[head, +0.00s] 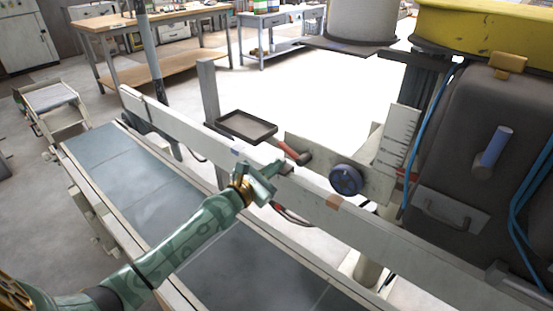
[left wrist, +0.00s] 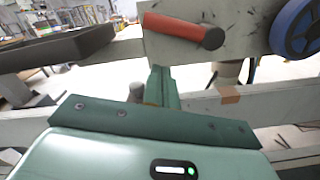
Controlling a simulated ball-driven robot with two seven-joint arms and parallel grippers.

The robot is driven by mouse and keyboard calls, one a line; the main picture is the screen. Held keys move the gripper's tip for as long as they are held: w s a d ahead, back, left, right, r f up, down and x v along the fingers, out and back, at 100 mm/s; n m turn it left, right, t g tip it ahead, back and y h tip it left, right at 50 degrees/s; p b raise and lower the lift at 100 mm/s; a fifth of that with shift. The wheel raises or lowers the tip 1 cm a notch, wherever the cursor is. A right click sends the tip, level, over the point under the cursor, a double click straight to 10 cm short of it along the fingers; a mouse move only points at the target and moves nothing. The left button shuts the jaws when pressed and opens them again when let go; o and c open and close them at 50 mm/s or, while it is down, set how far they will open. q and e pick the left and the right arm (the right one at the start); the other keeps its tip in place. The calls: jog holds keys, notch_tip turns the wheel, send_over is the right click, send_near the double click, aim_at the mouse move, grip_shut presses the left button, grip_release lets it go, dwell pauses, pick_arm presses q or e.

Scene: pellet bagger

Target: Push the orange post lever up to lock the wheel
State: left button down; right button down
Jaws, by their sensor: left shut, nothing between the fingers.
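The orange-red lever (head: 289,149) is on a pale plate beside the conveyor rail. It points left and slightly up from its grey pivot; it also shows at the top of the left wrist view (left wrist: 176,27). The blue wheel (head: 346,180) is to its right on the same plate, and its edge shows in the left wrist view (left wrist: 299,28). My left gripper (head: 282,168) is shut and empty, with its fingertips just below the lever. In the left wrist view its fingers (left wrist: 161,84) point up toward the lever. I cannot tell whether they touch it. My right gripper is out of view.
A dark shallow tray (head: 246,126) stands left of the lever, close to the gripper. The long pale rail (head: 400,250) runs beneath, beside the grey conveyor belt (head: 250,270). A white ruled scale (head: 397,140) and the dark machine housing (head: 470,130) stand at right.

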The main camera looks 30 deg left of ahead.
aim_at(293, 151)
pick_arm(q)
jog(key=r, duration=0.1)
jog(key=d+r+p, duration=0.1)
jog(key=shift+r, duration=0.4)
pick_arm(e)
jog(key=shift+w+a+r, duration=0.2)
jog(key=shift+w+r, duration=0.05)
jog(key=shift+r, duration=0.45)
